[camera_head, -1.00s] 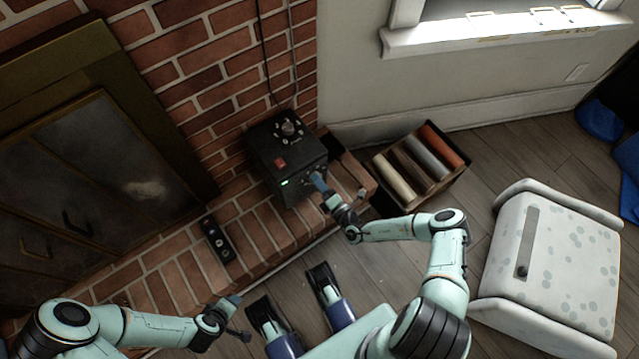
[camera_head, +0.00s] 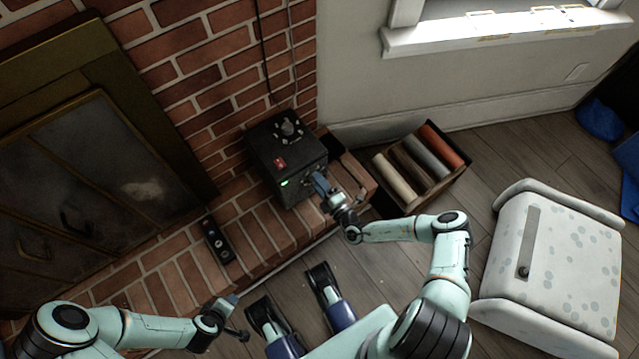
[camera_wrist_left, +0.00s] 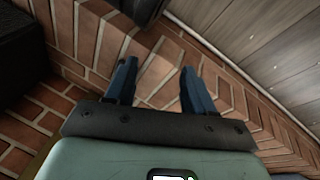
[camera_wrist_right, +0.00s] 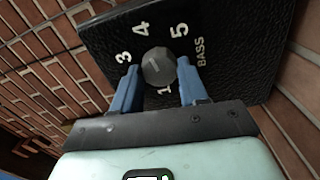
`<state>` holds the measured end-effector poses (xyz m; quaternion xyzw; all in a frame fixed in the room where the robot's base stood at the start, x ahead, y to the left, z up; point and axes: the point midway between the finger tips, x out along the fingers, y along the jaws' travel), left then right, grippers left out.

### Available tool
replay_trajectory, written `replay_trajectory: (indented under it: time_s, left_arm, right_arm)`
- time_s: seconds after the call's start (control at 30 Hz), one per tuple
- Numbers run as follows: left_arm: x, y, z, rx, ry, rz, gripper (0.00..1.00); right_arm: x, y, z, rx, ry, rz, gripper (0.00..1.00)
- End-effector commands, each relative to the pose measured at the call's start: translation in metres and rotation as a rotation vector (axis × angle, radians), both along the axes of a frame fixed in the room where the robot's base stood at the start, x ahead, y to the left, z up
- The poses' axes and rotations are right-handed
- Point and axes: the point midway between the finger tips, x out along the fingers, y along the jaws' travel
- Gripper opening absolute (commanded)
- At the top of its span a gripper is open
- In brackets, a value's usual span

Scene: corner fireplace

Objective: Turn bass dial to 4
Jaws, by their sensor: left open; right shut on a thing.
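The bass dial (camera_wrist_right: 158,67) is a dark grey faceted knob on a black panel, with white 3, 4, 5, 1 and the word BASS around it. A faint pale mark shows on its face; I cannot tell surely which number it points to. The panel belongs to a black box (camera_head: 265,157) on the brick hearth. My right gripper (camera_head: 318,183) is at the box's front; in the right wrist view its blue fingers (camera_wrist_right: 157,84) are shut on the dial from both sides. My left gripper (camera_head: 236,299) is open and empty, low over the hearth edge.
The box also has a top knob (camera_head: 288,129) and a red switch (camera_head: 280,163). A small black panel with knobs (camera_head: 216,241) lies on the hearth. A box of coloured rolls (camera_head: 418,165) and a white spotted cabinet (camera_head: 570,265) stand right. Floor between them is clear.

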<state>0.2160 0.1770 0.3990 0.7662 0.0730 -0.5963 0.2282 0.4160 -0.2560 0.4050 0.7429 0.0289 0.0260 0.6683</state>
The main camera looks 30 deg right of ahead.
Motion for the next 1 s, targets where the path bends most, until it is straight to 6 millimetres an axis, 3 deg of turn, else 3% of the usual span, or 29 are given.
replay_trajectory:
  time_s: [0.1,0.13,0.2,0.5,0.63,1.0]
  left_arm:
    - [0.0,0.0,0.0,0.0,0.0,0.0,0.53]
    - [0.0,0.0,0.0,0.0,0.0,0.0,0.53]
    - [0.0,0.0,0.0,0.0,0.0,0.0,0.53]
    - [0.0,0.0,0.0,0.0,0.001,0.0,0.53]
    - [-0.004,-0.002,0.004,-0.006,0.011,-0.005,0.53]
    - [-0.03,-0.016,0.022,-0.04,0.078,-0.032,0.53]
  right_arm:
    - [0.0,0.001,0.0,0.0,0.002,0.003,0.13]
    - [0.0,0.001,0.0,0.0,0.002,0.003,0.5]
    - [0.0,0.001,0.0,0.0,0.001,0.002,0.69]
    - [-0.001,0.0,0.0,-0.001,0.001,0.001,0.69]
    - [-0.011,-0.001,0.0,-0.001,0.002,0.001,0.69]
    - [-0.09,-0.007,0.001,0.001,0.003,-0.001,0.69]
